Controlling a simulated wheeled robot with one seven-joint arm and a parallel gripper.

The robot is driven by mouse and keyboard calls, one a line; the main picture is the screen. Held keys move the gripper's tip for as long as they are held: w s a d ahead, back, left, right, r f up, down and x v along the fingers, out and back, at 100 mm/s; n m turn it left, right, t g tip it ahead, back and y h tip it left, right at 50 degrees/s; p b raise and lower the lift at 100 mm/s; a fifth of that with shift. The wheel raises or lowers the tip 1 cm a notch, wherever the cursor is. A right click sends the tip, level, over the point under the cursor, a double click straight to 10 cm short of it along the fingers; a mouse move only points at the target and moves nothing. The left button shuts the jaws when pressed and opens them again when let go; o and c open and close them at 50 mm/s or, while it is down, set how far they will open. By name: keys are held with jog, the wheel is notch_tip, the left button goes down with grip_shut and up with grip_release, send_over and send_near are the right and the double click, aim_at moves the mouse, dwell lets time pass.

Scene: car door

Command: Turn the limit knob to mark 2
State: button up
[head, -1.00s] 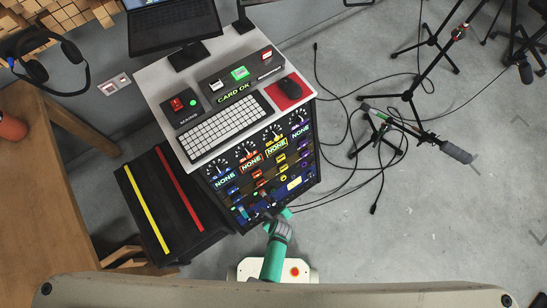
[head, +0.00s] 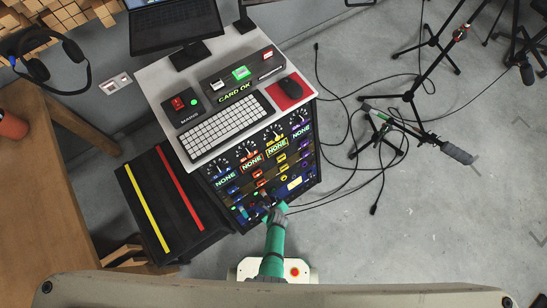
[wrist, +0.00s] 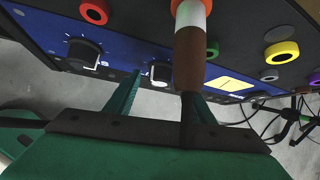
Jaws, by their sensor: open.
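The tall equipment rack (head: 312,165) stands in front of me, with a blue strip low on its face. In the wrist view a black knob (wrist: 84,54) with a white scale sits at the left of that strip, and a second dark knob (wrist: 160,73) with a pale edge sits to its right. I cannot read which is the limit knob or any mark. My gripper (wrist: 165,85) is open, its green fingers reaching toward the panel, one on each side of the second knob; contact is unclear. It also shows in the head view (head: 273,208).
A brown, white and orange handle (wrist: 190,45) stands out close to the right finger and hides part of it. Red, green and yellow rings (wrist: 282,52) surround it on the panel. A black case (head: 172,205) stands left of the rack. Cables (head: 350,165) lie on the floor at right.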

jog(key=shift+w+f, duration=0.25)
jog(key=shift+f, duration=0.3)
jog(key=c, duration=1.1)
jog(key=shift+o, duration=0.2)
jog(key=shift+g, duration=0.3)
jog(key=shift+w+d+m+g+y, duration=0.15)
jog(key=shift+m+g+y, duration=0.2)
jog(key=shift+m+y, duration=0.25)
jog(key=shift+w+d+m+g+y, duration=0.15)
jog(key=shift+m+g+y, duration=0.2)
jog(key=shift+m+y, duration=0.2)
jog(key=shift+d+m+g+y, duration=0.1)
jog(key=shift+m+g+y, duration=0.25)
jog(key=shift+g+y, duration=0.1)
jog(key=shift+s, duration=0.1)
